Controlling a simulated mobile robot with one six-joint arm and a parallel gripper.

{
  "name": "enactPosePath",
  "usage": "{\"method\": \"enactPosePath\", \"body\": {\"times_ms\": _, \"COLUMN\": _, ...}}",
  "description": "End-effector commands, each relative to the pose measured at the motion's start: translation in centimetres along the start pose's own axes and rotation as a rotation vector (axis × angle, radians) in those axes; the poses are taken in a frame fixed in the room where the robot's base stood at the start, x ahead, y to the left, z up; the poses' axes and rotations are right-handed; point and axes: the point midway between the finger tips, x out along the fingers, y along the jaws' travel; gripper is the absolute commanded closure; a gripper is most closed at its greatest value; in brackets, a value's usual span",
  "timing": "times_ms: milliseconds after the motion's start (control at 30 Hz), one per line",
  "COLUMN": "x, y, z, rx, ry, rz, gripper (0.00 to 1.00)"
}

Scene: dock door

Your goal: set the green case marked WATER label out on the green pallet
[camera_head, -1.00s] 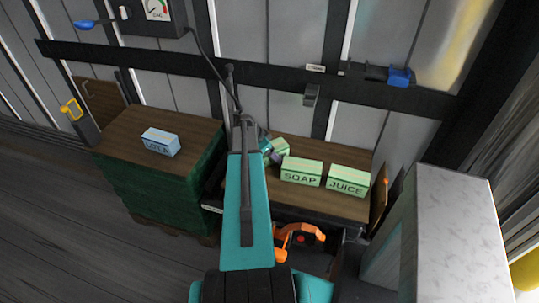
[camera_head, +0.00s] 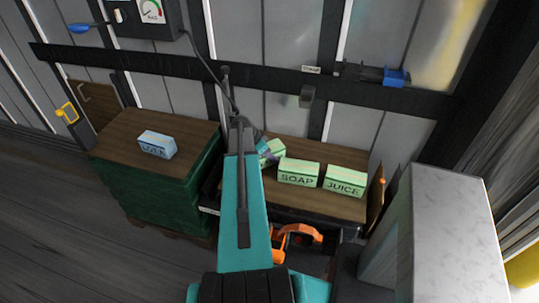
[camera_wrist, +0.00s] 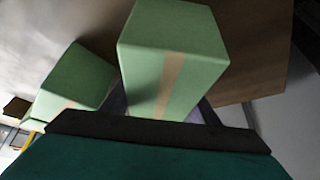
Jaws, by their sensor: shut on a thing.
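My gripper (camera_head: 262,151) is at the left end of the right-hand wooden surface, partly hidden behind my own arm. It is shut on a green case (camera_head: 273,150), which sits tilted to the left of the case marked SOAP. In the wrist view the held green case (camera_wrist: 172,65) stands between the jaws with a tan tape strip down it. I see no lettering on it, and cannot tell whether it is clear of the surface. The green pallet (camera_head: 150,195), a wooden-topped stack with green sides, stands to the left.
A light blue case (camera_head: 157,145) with blurred lettering lies mid-top on the green pallet. Bare top surrounds it. Green cases marked SOAP (camera_head: 298,172) and JUICE (camera_head: 345,180) stand on the right-hand surface (camera_head: 320,204). A dark rail (camera_head: 170,72) crosses the wall behind. A grey block (camera_head: 455,225) stands at right.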

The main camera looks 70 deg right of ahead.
Motion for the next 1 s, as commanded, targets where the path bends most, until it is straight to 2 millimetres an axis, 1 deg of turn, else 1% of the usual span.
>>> {"method": "enactPosePath", "body": {"times_ms": 267, "x": -1.6, "y": 0.0, "z": -0.9, "rx": 0.001, "ry": 0.003, "rz": -0.004, "gripper": 1.0}}
{"method": "enactPosePath", "body": {"times_ms": 467, "x": -3.2, "y": 0.1, "z": -1.8, "rx": 0.001, "ry": 0.004, "rz": -0.004, "gripper": 1.0}}
{"method": "enactPosePath", "body": {"times_ms": 500, "x": -3.5, "y": 0.5, "z": -1.2, "rx": -0.001, "ry": 0.002, "rz": -0.003, "gripper": 1.0}}
{"method": "enactPosePath", "body": {"times_ms": 1000, "x": -6.7, "y": 3.9, "z": 3.3, "rx": -0.001, "ry": 0.003, "rz": -0.003, "gripper": 1.0}}
